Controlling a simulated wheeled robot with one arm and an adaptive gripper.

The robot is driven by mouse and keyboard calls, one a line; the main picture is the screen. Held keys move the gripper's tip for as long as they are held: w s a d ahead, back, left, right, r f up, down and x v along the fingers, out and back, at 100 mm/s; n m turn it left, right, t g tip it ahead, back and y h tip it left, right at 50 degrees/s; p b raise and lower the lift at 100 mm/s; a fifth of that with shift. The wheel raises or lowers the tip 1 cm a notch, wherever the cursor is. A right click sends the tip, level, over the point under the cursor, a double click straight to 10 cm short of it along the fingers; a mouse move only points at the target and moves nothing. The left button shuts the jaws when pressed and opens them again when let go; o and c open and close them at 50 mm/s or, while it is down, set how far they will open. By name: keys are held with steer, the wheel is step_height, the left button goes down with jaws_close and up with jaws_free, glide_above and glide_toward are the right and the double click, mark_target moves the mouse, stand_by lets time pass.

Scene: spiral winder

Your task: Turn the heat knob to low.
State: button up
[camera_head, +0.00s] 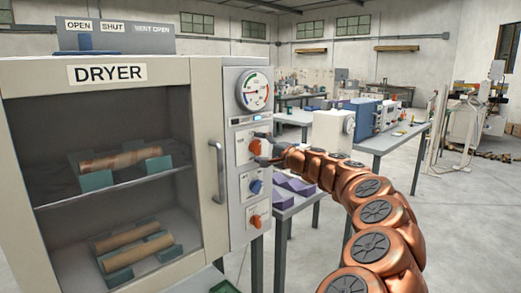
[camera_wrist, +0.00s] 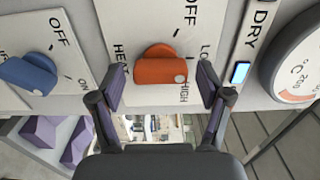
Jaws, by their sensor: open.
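The orange heat knob (camera_wrist: 155,68) sits on a white plate marked HEAT, OFF, LOW and HIGH in the wrist view. Its white mark is on the side towards HIGH. In the head view it is the upper orange knob (camera_head: 256,146) on the dryer's front panel. My gripper (camera_wrist: 161,88) is open, with one pad on each side of the knob and visible gaps between. In the head view my gripper (camera_head: 265,148) reaches the panel from the right. Whether the fingertips touch the panel is unclear.
A blue OFF/ON knob (camera_wrist: 28,74) is beside the heat plate. A lower orange knob (camera_head: 255,221), a round gauge (camera_head: 254,90) and a small lit display (camera_wrist: 240,72) share the panel. The dryer door handle (camera_head: 217,172) stands out to the left. Purple trays (camera_head: 294,186) lie on a table behind.

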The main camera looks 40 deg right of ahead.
steer(key=s, duration=1.2)
steer(key=shift+a, duration=0.1)
stand_by(0.5)
